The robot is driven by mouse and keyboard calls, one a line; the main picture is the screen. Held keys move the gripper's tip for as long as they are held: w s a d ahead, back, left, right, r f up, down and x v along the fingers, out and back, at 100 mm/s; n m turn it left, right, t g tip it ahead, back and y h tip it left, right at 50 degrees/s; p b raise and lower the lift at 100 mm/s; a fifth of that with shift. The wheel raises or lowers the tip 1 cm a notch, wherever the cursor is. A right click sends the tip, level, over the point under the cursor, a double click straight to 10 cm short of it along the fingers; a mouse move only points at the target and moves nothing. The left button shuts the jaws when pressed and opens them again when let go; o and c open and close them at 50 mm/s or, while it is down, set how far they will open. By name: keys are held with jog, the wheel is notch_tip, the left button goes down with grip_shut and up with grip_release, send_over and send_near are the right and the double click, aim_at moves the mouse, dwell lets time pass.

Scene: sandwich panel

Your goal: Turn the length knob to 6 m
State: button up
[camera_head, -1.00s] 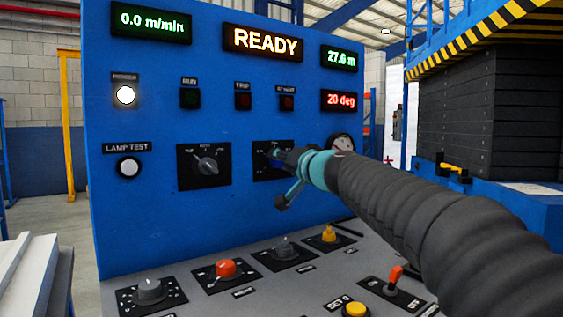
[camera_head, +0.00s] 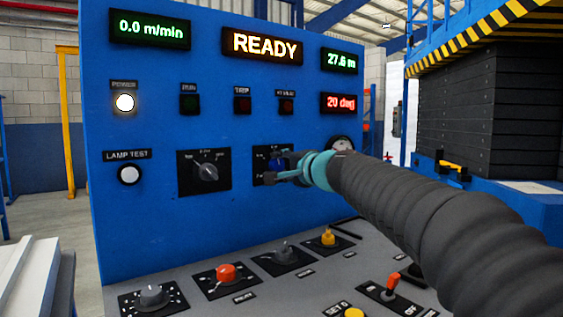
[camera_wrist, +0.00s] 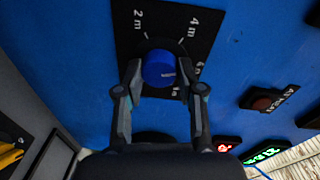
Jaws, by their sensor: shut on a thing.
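The length knob is a blue round knob (camera_wrist: 159,69) on a black plate (camera_wrist: 138,19) in the wrist view. The labels 2 m, 4 m and 6 m show around it; another label is partly hidden by a finger. A small pale mark on the knob faces right, roughly toward 6 m, but its exact aim is hard to read. My gripper (camera_wrist: 160,75) is shut on the knob, one finger on each side. In the head view, my gripper (camera_head: 284,168) is at the right selector plate and hides most of the blue knob (camera_head: 277,161).
A grey selector (camera_head: 206,172) sits left of my gripper, and a round gauge (camera_head: 341,143) sits to the right. Below, the sloped desk holds knobs, an orange-red knob (camera_head: 225,272) and a lever (camera_head: 391,283). The displays read READY, 27.6 m and 20 deg.

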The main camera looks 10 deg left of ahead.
jog(key=shift+m+p, duration=0.5)
jog(key=shift+m, duration=1)
jog(key=o, duration=1.1)
jog(key=shift+o, duration=0.2)
jog(key=v, duration=1.2)
jog(key=shift+w, duration=0.15)
jog(key=shift+d+r, duration=0.1)
jog(key=shift+d, duration=0.05)
